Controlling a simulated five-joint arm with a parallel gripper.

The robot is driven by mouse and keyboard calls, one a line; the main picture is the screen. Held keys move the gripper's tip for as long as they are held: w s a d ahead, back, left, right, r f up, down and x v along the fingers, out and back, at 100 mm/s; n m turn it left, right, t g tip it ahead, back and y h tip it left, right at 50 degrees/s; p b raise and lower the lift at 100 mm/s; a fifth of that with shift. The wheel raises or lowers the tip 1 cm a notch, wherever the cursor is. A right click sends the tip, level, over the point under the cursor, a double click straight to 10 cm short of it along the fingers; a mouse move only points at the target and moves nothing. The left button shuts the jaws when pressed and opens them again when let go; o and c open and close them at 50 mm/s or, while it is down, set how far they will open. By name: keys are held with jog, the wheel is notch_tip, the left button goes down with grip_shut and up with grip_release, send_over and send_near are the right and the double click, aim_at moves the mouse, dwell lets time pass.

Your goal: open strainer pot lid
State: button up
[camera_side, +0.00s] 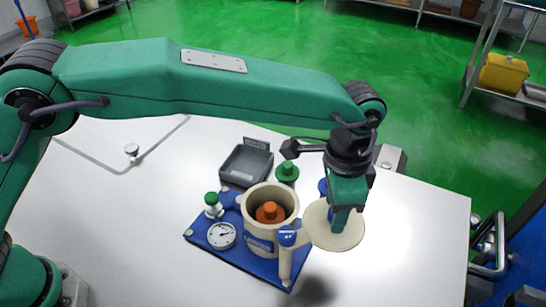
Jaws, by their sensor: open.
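The strainer pot (258,228) is a beige cylinder with a blue label, standing on a blue base plate. Its top is uncovered and an orange knobbed piece (270,213) shows inside. A round beige disc, which looks like the lid (322,231), lies out to the right of the pot's mouth, beside a blue-topped beige handle (288,256). My gripper (341,219) points down over the disc, open. Its fingers hide part of the disc, and I cannot tell whether they touch it.
The blue base plate (197,236) also bears a round dial gauge (222,235) and a green-capped white bottle (212,206). Behind the pot are a dark grey tray (240,178) and a green knobbed piece (287,172). The white table (420,255) is clear at right.

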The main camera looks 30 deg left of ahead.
notch_tip(320, 180, up, 7)
jog(key=shift+r, duration=0.25)
dwell(0.3)
jog(key=shift+a, duration=0.15)
jog(key=a+r+n+t+h, duration=0.1)
jog(key=a+r+n, duration=0.25)
jog(key=a, duration=0.95)
jog(key=a+r+n+t, duration=0.25)
jog(key=a+r, duration=0.25)
jog(key=a, duration=0.8)
jog(key=s+a+f+n+t, duration=0.1)
jog(key=s+a+f+n, duration=0.2)
jog(key=s+a, duration=0.4)
jog(key=s+a+f+n+t+y, duration=0.1)
jog(key=s+a+f+n, duration=0.2)
jog(key=s+a, duration=0.5)
jog(key=shift+s+a+f, duration=0.2)
jog(key=shift+a, duration=0.7)
